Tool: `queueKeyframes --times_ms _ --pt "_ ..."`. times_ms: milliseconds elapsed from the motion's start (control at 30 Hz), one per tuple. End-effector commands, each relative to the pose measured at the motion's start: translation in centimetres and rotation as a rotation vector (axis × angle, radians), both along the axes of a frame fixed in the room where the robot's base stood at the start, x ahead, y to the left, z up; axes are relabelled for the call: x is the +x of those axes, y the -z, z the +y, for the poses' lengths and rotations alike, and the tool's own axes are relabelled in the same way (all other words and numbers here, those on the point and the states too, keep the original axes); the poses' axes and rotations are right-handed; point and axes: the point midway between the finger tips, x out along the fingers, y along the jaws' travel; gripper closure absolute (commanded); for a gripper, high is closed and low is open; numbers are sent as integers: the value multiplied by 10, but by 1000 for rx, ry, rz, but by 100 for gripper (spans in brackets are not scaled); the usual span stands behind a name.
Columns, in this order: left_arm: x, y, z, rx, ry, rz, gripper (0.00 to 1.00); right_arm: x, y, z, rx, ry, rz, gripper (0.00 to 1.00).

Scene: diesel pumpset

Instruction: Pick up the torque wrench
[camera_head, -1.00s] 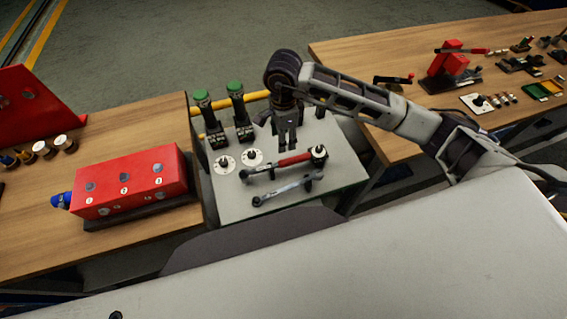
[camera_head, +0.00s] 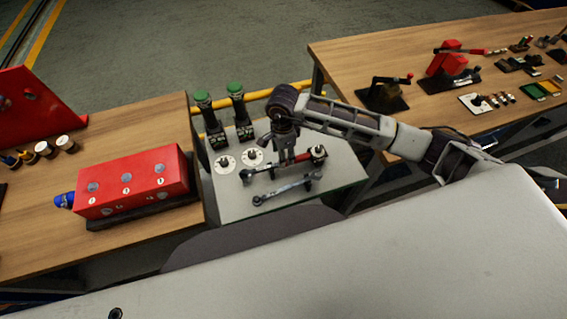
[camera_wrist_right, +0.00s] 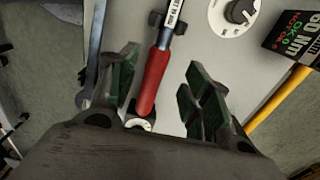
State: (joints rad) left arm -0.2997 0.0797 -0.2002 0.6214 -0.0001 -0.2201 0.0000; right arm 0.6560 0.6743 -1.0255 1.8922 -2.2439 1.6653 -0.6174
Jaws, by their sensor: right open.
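The torque wrench with a red handle (camera_wrist_right: 152,82) lies across a stand on the grey side table, its dark head end (camera_head: 257,172) to the left in the head view. My right gripper (camera_head: 287,160) is over the middle of it and hides part of the handle. In the right wrist view my right gripper (camera_wrist_right: 162,70) is open, with one green-padded finger on each side of the red handle. I cannot tell whether either finger touches it. My left gripper is not in view.
A plain grey wrench (camera_head: 285,191) lies parallel in front, close to one finger. Two green-topped black tools (camera_head: 239,110) and white dials (camera_head: 225,165) stand behind. A red box (camera_head: 135,183) sits on the left bench (camera_head: 40,240); the right bench (camera_head: 350,55) holds more parts.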

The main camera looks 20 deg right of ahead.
Motion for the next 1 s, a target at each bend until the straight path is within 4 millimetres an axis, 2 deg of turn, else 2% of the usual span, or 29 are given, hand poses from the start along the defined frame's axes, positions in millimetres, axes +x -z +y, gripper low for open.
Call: queueKeyframes --times_ms 367,800,1000 --pt "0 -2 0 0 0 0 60 -1 4 0 0 1 1 51" --pt "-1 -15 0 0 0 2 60 -4 43 0 0 0 2 51" --pt "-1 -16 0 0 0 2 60 -3 52 0 0 0 0 51"
